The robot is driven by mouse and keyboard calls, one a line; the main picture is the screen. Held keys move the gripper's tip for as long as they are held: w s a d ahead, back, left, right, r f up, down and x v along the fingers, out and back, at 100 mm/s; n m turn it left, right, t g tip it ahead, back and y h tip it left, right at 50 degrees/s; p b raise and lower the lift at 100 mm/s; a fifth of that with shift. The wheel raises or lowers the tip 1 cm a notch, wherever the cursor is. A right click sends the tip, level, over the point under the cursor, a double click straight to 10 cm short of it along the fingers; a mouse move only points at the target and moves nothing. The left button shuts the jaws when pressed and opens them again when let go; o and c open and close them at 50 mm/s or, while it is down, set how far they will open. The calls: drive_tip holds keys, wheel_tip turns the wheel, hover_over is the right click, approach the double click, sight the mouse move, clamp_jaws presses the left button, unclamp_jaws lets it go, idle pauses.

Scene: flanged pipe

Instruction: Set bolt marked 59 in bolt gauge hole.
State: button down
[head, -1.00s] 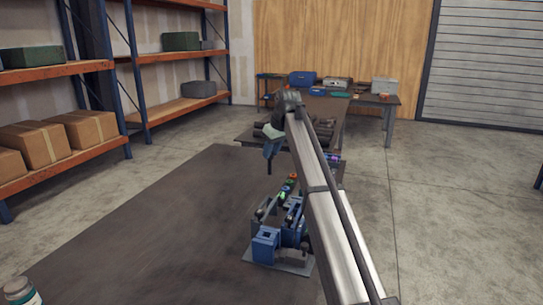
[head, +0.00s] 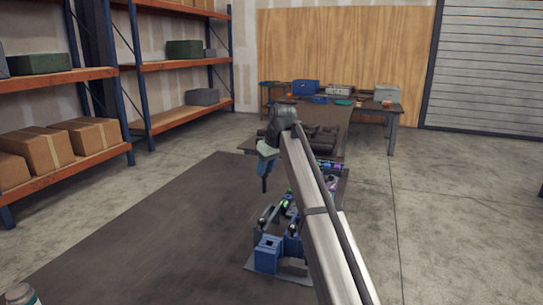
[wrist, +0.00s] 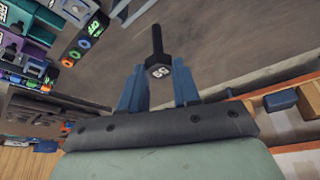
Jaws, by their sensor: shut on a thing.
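The bolt marked 59 (wrist: 158,52) is black, with a hex head between my gripper's fingers (wrist: 158,88) in the wrist view. White digits on its head face the wrist camera, and its shank points away. In the head view my gripper (head: 264,182) points down over the dark table, behind and above the blue fixture; the bolt is too small to make out there. A dark strip with green, blue and orange rings (wrist: 85,42), seemingly the bolt gauge, lies to the left in the wrist view, apart from the bolt. In the head view my arm partly hides that area.
A blue fixture (head: 268,252) on a grey plate stands near the table's right edge. Purple and teal labelled bins (wrist: 35,25) sit beside the ringed strip. A bottle (head: 22,295) stands at the near left.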

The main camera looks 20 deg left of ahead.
drive_tip(key=s+d+f, duration=0.3)
drive_tip(key=s, duration=0.3)
drive_tip(key=s+d+f, duration=0.3)
drive_tip(key=s, duration=0.4)
drive_tip(key=shift+s+d+f, duration=0.25)
drive_tip(key=shift+d+f, duration=0.05)
drive_tip(key=shift+d, duration=0.05)
drive_tip(key=shift+f, duration=0.1)
drive_tip(key=shift+f, duration=1.15)
drive_tip(key=shift+f, duration=0.2)
drive_tip(key=shift+f, duration=1.7)
drive_tip(key=shift+f, duration=1.4)
idle(0.3)
